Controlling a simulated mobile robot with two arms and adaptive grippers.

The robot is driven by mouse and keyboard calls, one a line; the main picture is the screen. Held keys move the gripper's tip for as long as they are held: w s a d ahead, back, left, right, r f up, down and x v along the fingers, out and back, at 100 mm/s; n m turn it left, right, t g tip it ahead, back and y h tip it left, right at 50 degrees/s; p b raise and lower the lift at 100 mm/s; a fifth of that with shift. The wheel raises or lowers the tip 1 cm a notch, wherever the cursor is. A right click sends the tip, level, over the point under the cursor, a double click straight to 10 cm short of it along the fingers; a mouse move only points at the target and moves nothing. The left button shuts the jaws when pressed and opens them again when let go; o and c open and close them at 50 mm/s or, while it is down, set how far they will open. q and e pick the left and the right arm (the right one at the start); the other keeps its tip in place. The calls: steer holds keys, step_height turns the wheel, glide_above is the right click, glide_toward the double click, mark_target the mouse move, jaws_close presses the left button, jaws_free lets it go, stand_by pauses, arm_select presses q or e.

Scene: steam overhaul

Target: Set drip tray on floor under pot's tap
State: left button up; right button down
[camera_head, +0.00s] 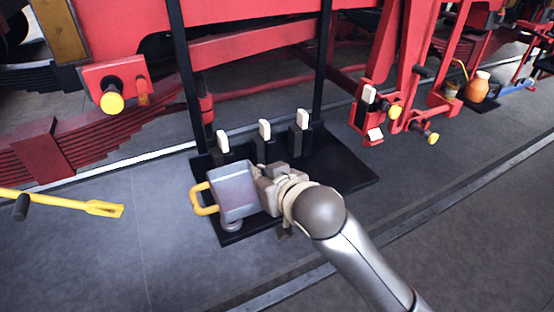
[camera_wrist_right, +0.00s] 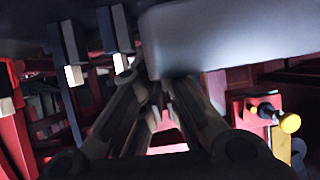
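The drip tray (camera_head: 238,192) is a grey open box with a yellow handle on its left end, over the left part of the black base plate. My right gripper (camera_head: 262,190) is at the tray's right end and appears closed on it; the handle on that side is hidden behind the fingers. In the right wrist view the tray's smooth grey underside or wall (camera_wrist_right: 230,38) fills the top, and the fingers (camera_wrist_right: 158,95) converge at its edge. A rounded orange pot (camera_head: 478,86) stands far off at the right; no tap on it can be made out. My left gripper is not in view.
The black base plate (camera_head: 340,170) carries black blocks with white tops (camera_head: 264,130) and two black posts (camera_head: 322,65). A red machine with yellow knobs (camera_head: 112,102) runs along the back. A yellow fork-ended bar (camera_head: 70,202) is at left. Grey floor (camera_head: 110,260) is clear in front.

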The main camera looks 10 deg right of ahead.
steer(key=shift+w+a+r, duration=0.15)
steer(key=shift+w+r, duration=0.2)
steer(key=shift+w, duration=0.05)
steer(key=w+d+f, duration=0.2)
steer(key=w, duration=0.1)
steer(key=w+d+f+p, duration=0.1)
steer(key=w+d+f, duration=0.2)
steer(key=w+d+f+p, duration=0.1)
steer(key=w+d+f, duration=0.2)
steer(key=shift+w+d, duration=0.1)
steer(key=shift+w+d+f, duration=0.35)
steer(key=shift+w+f, duration=0.1)
steer(key=shift+f, duration=0.3)
step_height(320, 180, down, 2)
steer(key=shift+f+p, duration=0.1)
steer(key=shift+p, duration=0.35)
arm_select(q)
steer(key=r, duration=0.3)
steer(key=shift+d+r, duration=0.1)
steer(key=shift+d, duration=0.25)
arm_select(e)
steer(key=shift+f, duration=0.5)
